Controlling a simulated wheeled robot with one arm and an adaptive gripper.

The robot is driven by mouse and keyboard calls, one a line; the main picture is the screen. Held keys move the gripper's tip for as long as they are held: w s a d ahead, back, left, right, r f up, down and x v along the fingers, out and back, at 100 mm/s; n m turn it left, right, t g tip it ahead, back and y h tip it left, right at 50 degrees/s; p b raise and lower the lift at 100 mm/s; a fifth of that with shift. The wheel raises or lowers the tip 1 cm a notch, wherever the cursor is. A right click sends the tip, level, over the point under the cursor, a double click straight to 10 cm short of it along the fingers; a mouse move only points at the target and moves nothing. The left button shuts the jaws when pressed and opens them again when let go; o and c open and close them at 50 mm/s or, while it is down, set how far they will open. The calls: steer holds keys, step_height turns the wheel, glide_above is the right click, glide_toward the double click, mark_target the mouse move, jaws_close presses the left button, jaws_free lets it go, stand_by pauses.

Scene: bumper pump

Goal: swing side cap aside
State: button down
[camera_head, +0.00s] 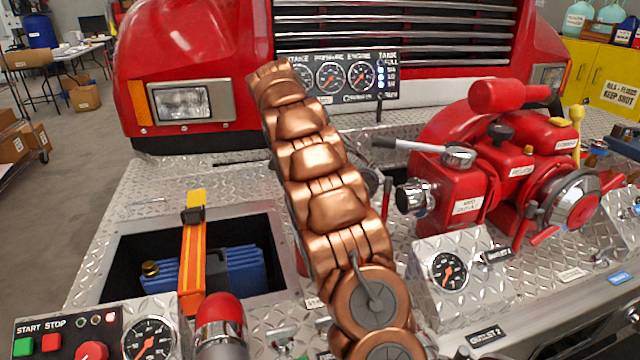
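The red pump (515,165) stands on the bumper deck at the right. A round chrome cap with a red centre (577,200) covers its right front port, with red levers beside it. A smaller chrome cap (411,198) sits on the left side of the pump's red valve body (464,188). Both caps look in place. I cannot tell from the labels which one is the side cap. A copper segmented arm, which looks to be mine, crosses the middle of the view left of the pump. I cannot make out gripper fingers; my gripper does not show.
A gauge panel (345,77) stands behind the arm. A gauge box (455,274) stands below the pump. A silver-handled lever (425,147) sticks out left above the smaller cap. An open deck bay with a blue unit (232,272) and orange strap (193,255) lies left.

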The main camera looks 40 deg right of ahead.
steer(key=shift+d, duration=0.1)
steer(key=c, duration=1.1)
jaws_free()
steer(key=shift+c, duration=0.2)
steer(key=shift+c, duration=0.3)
